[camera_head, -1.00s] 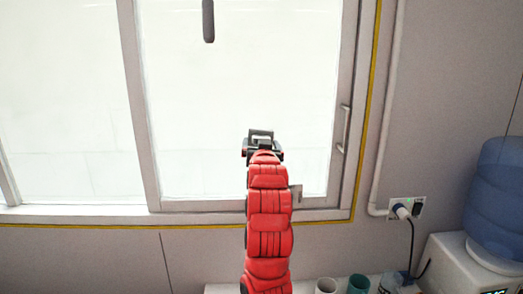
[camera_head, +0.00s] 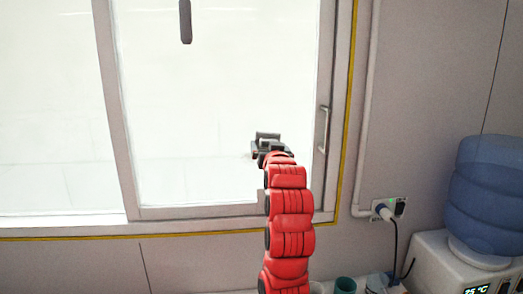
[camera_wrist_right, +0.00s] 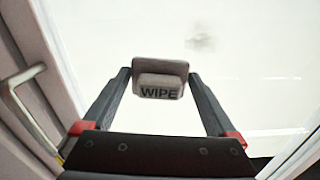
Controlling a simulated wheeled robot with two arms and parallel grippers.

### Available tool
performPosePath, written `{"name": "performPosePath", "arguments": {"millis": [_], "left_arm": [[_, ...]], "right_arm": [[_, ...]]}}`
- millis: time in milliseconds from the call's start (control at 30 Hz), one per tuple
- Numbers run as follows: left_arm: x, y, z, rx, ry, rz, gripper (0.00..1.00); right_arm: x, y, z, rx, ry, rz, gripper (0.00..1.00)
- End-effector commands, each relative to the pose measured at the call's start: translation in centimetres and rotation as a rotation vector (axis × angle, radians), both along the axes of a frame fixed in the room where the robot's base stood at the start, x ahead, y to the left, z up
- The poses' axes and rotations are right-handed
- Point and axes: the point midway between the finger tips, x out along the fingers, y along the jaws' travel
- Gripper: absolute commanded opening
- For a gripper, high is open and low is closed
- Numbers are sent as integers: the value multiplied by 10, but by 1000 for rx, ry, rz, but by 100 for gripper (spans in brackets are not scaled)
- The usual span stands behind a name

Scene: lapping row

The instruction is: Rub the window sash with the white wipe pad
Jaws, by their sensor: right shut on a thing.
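The window sash (camera_head: 215,212) is a grey frame around a large bright pane (camera_head: 210,120), with a bar handle (camera_head: 323,130) on its right side. The handle also shows at the left of the right wrist view (camera_wrist_right: 25,105). My right gripper (camera_head: 268,147) is in front of the lower right of the pane, left of the handle. In the right wrist view it is shut on the pale wipe pad (camera_wrist_right: 160,68), marked "WIPE". A faint grey smudge (camera_wrist_right: 200,43) shows beyond the pad. I cannot tell whether the pad touches the pane. My left gripper is not in view.
A dark grey rounded bar (camera_head: 185,20) hangs at the top of the pane. A white pipe (camera_head: 366,110) and a socket with a plug (camera_head: 384,211) are on the right wall. A water dispenser (camera_head: 435,262) with a blue bottle (camera_head: 485,195) and cups (camera_head: 345,285) stand at lower right.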

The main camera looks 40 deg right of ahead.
Motion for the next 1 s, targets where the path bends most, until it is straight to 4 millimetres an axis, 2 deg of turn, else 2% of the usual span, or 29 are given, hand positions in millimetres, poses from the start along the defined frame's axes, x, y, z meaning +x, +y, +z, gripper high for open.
{"name": "performPosePath", "arguments": {"millis": [500, 867, 1000], "left_arm": [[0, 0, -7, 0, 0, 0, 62], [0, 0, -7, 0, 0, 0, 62], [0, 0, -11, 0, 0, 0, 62]], "right_arm": [[-18, -32, 1, -1, -2, -1, 48], [-19, -33, 0, -1, -1, 0, 48], [-25, -29, 0, -2, -3, 0, 48]]}}
